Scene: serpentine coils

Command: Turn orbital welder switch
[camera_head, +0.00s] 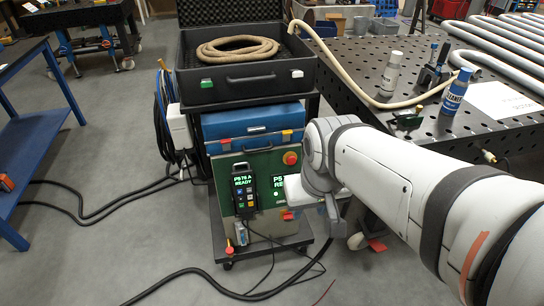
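The orbital welder (226,205) is a green-fronted unit on a low wheeled cart. A red round knob (290,158) sits at the upper right of the front. A small red part (287,214) shows lower down; I cannot tell which one is the switch. My white arm reaches in from the right, and its wrist covers the right side of the front. My gripper (331,207) is mostly hidden beside the panel; its fingers are unclear.
A blue case (254,122) and an open black case (245,82) with a coiled hose are stacked above the welder. A perforated table (350,72) with bottles stands right. Black cables (190,272) cross the floor.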

